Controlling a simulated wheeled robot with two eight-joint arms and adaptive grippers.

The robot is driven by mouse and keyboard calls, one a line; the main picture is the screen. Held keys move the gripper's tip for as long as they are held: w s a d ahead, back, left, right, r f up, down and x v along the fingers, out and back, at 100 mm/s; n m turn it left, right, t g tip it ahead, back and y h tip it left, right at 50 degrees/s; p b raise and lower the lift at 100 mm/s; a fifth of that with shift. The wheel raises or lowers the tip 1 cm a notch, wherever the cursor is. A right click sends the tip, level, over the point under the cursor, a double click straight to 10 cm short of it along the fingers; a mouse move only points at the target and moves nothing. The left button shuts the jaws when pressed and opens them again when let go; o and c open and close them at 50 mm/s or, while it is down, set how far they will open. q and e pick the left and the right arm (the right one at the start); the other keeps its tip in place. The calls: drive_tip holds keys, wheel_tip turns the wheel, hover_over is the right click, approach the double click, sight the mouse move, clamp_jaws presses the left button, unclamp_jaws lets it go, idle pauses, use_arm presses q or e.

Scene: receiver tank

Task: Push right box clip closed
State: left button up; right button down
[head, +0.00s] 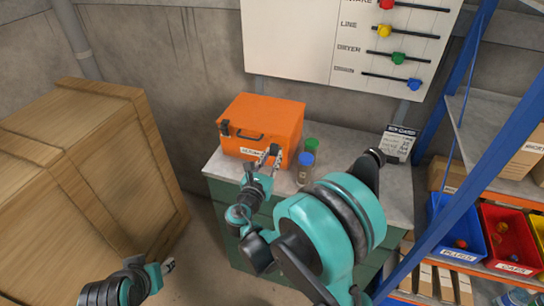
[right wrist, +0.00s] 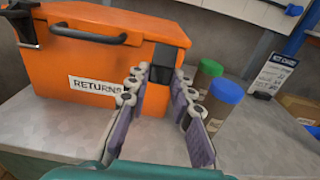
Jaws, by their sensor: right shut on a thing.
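The orange box (head: 262,122) sits lid down on the bench, with a black handle and a RETURNS label on its front. Its right clip (right wrist: 163,62) is a black piece at the front right, seen between my right fingers in the right wrist view. Whether it lies fully flat is hidden. The left clip (head: 224,127) is black, at the box's front left corner. It also shows in the right wrist view (right wrist: 24,25), where it juts out. My right gripper (head: 268,156) is at the right clip, shut on it. My left gripper (head: 168,266) is low at left, away from the box.
A green-capped jar (head: 311,145) and a blue-capped jar (head: 305,168) stand close right of my right gripper. A sign card (head: 399,142) stands at the bench's (head: 350,145) right. A wooden crate (head: 70,180) is at left, blue shelving (head: 470,130) at right.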

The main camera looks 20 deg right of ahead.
sight(275, 144)
drive_tip(key=r+g+y+p, duration=0.1)
drive_tip(key=g+p, duration=0.1)
drive_tip(key=p, duration=0.2)
drive_tip(key=w+d+r+g+y+p, duration=0.1)
drive_tip(key=r+g+y+p, duration=0.1)
drive_tip(key=p, duration=0.2)
drive_tip(key=w+r+g+y+p, duration=0.1)
drive_tip(key=g+p, duration=0.1)
drive_tip(key=p, duration=0.2)
drive_tip(key=shift+d+r+g, duration=0.15)
drive_tip(key=shift+d+g, duration=0.05)
drive_tip(key=shift+g, duration=0.1)
drive_tip(key=shift+w+d+r+g+y+p, duration=0.15)
drive_tip(key=shift+w+d+g+y+p, duration=0.15)
drive_tip(key=shift+g+y+p, duration=0.5)
drive_tip(key=shift+w+d+g+y+p, duration=0.1)
drive_tip(key=shift+w+g+y+p, duration=0.2)
drive_tip(key=shift+g+y+p, duration=0.25)
drive_tip(key=shift+g, duration=0.25)
drive_tip(key=c, duration=1.3)
unclamp_jaws()
drive_tip(key=shift+w, duration=0.1)
